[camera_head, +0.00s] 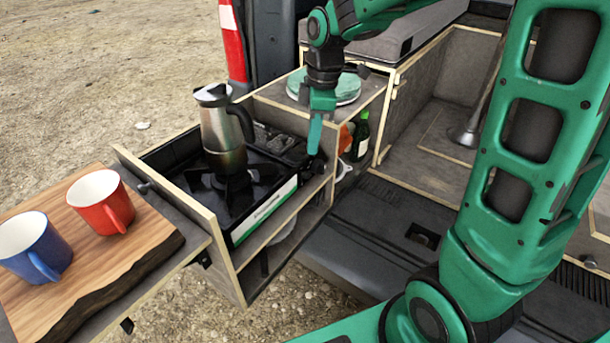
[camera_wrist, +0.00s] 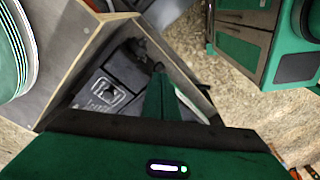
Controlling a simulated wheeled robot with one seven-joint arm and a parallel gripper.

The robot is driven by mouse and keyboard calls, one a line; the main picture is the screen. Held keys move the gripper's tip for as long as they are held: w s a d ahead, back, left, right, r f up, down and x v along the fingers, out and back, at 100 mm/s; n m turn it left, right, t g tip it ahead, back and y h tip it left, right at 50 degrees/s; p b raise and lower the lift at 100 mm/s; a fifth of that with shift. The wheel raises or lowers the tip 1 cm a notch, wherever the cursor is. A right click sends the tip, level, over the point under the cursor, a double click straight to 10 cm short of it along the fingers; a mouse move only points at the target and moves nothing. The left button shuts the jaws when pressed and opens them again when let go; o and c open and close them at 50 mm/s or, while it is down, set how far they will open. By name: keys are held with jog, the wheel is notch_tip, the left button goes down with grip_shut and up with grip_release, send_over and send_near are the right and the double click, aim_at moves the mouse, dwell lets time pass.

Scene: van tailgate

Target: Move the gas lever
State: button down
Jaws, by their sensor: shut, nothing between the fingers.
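The camping stove (camera_head: 232,205) sits in the wooden pull-out drawer, with a moka pot (camera_head: 222,135) upright on its burner. My gripper (camera_head: 314,150) points down at the right end of the stove. Its green fingers are shut and empty. A dark knob-like part, likely the gas lever (camera_head: 316,166), shows right at the fingertips in the head view. In the wrist view my gripper (camera_wrist: 160,88) reaches down beside the drawer's wooden wall, with a small black part (camera_wrist: 158,67) just beyond the tips. I cannot tell whether the fingers touch the lever.
A wooden board (camera_head: 150,232) at left holds a red mug (camera_head: 100,205) and a blue mug (camera_head: 35,248). Green plates (camera_head: 345,88) lie on the box behind my gripper. A green bottle (camera_head: 361,135) stands in the compartment to the right. Wooden drawer walls (camera_head: 185,205) surround the stove.

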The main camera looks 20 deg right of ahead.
aim_at(309, 173)
jog(key=shift+a+f, duration=0.15)
jog(key=shift+f, duration=1.6)
jog(key=shift+a+f, duration=0.1)
jog(key=shift+f, duration=2.55)
jog(key=d, duration=0.2)
jog(key=r, duration=0.1)
jog(key=shift+s+d, duration=0.4)
jog(key=shift+r, duration=0.1)
notch_tip(309, 173, up, 11)
jog(key=d, duration=0.1)
jog(key=shift+s+f, duration=0.15)
jog(key=shift+f, duration=0.05)
